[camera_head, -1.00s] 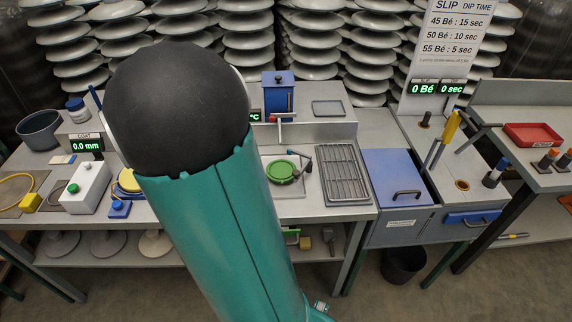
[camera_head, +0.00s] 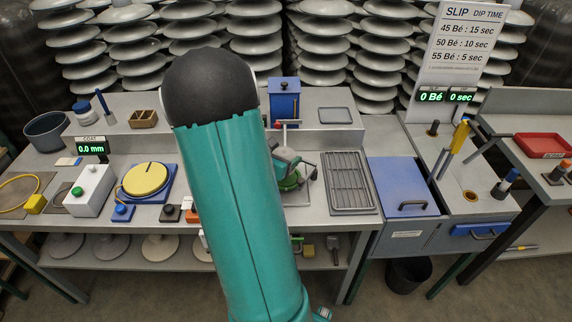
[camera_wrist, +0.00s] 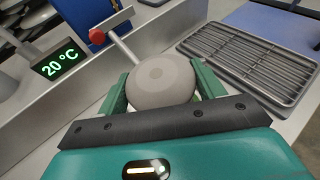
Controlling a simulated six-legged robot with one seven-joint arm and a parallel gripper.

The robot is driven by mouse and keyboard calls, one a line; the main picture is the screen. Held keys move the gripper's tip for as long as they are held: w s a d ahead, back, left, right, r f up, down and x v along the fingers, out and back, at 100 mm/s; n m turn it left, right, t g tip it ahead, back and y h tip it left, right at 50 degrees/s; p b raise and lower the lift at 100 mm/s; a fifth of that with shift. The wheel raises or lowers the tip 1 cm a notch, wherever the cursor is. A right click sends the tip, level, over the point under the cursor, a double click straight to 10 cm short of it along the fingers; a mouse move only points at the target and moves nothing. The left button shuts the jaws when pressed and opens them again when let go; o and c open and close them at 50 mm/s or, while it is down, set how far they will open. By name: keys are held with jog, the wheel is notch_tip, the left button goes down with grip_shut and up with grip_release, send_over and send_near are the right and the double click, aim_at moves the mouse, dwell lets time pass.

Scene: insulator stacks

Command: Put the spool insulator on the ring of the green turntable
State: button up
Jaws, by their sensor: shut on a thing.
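My gripper (camera_wrist: 163,85) is shut on the spool insulator (camera_wrist: 160,78), a round, pale grey-beige piece seen from its end between the two green fingers in the wrist view. In the head view my gripper (camera_head: 286,163) shows just right of my arm, in front of or above the green turntable (camera_head: 291,183). The turntable's green rim shows only partly below the gripper. In the wrist view the turntable is hidden behind the spool and gripper. I cannot tell whether the spool touches the ring.
A metal rack (camera_head: 349,183) lies right of the turntable. A red-ended lever (camera_wrist: 112,25) and a blue box (camera_head: 284,102) stand behind it. A yellow turntable (camera_head: 146,179) is to the left. A blue-lidded bin (camera_head: 402,187) stands farther right.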

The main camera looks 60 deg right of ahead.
jog(key=shift+s+d+f, duration=0.1)
jog(key=shift+d+f, duration=0.1)
jog(key=shift+f, duration=0.1)
jog(key=shift+d+f, duration=0.2)
jog(key=shift+f, duration=1.5)
jog(key=shift+f, duration=0.15)
jog(key=o, duration=1)
jog(key=v, duration=1.2)
jog(key=shift+s, duration=0.1)
